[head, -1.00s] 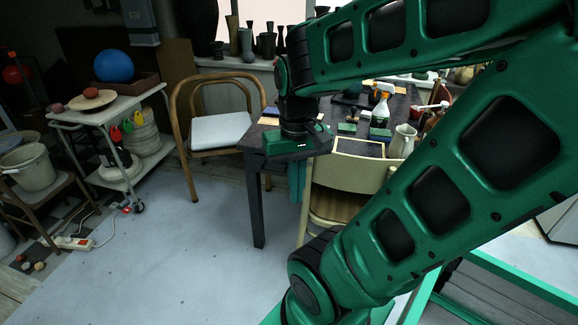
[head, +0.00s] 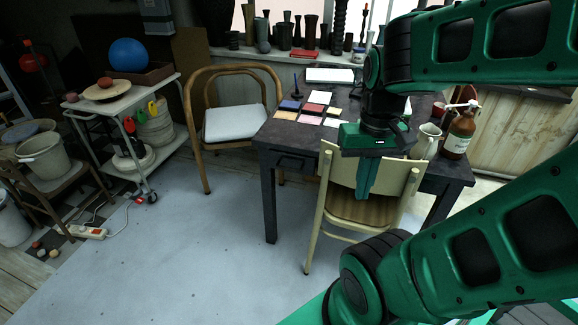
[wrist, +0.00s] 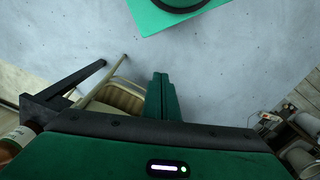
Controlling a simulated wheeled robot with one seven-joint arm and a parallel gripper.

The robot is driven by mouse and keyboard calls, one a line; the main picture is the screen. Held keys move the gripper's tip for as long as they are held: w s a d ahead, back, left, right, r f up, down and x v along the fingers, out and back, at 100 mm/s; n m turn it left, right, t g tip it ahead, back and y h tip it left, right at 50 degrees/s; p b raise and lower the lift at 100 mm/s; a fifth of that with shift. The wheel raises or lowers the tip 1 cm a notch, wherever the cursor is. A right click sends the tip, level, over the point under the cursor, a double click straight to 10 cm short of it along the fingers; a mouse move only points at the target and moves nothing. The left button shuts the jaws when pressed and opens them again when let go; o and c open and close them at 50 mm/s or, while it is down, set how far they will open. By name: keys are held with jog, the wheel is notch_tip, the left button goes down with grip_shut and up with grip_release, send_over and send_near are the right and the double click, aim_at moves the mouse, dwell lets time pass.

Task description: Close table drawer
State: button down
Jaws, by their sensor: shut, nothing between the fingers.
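The dark table (head: 279,141) stands in the middle of the head view. A drawer front (head: 291,161) with a handle shows under its top edge, left of the chair. I cannot tell how far the drawer stands out. My gripper (head: 366,194) points down in front of the cream chair's backrest, right of the drawer and apart from it. Its green fingers are together and empty. In the wrist view the shut fingers (wrist: 161,96) hang over the pale floor, and the drawer cannot be made out there.
A cream chair (head: 340,176) stands at the table's front, close to my gripper. A wooden armchair (head: 197,140) with a pale cushion is at the table's left. A white trolley (head: 165,84) stands further left. The floor (head: 190,260) in front is clear.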

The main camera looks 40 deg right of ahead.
jog(key=w+d+f+n+g+h, duration=0.3)
jog(key=w+d+f+n+h, duration=0.25)
jog(key=w+f, duration=0.5)
jog(key=n+t+h, duration=0.9)
jog(key=n+t, duration=0.5)
jog(key=n, duration=1.2)
send_near(292, 159)
jog(key=x, duration=0.6)
jog(key=shift+d+r, duration=0.15)
jog(key=shift+d, duration=0.1)
jog(key=shift+w+d, duration=0.1)
